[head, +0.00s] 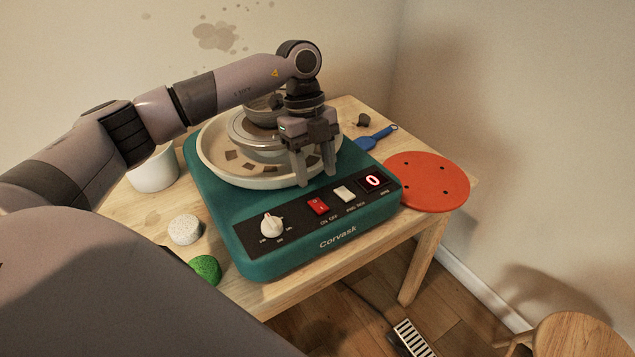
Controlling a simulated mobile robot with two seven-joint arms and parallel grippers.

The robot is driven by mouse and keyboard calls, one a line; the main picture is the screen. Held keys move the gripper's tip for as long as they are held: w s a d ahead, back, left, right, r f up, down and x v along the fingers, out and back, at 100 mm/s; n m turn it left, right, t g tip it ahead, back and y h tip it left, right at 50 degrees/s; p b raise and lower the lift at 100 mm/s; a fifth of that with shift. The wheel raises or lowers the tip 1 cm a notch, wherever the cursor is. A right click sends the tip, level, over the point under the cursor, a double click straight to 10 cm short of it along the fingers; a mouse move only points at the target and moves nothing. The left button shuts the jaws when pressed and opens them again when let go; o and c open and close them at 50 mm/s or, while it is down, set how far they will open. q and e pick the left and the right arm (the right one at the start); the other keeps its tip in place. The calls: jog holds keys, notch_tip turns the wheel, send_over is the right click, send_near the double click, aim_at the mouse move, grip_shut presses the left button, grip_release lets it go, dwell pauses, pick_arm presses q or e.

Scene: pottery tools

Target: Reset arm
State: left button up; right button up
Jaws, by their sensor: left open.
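My left gripper (315,167) hangs fingers down over the front right part of the pottery wheel's splash pan (215,160). Its two fingers are apart with nothing seen between them. The teal pottery wheel (300,245) stands on the wooden table. Its round wheel head (243,128) sits in the pan, with a dark grey pot-like piece (259,104) on it, partly hidden behind my wrist. Dark clay scraps lie in the pan. My left arm reaches in from the left across the wheel's back. My right gripper is not in view.
A white container (155,173) stands at the table's left, near a pale round sponge (185,229) and a green one (206,268). A blue tool (376,138) and an orange-red disc (427,181) lie at the right. A stool (580,336) and foot pedal (411,338) are on the floor.

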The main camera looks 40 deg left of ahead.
pick_arm(q)
jog(key=shift+a+r, duration=0.1)
jog(key=shift+r, duration=0.25)
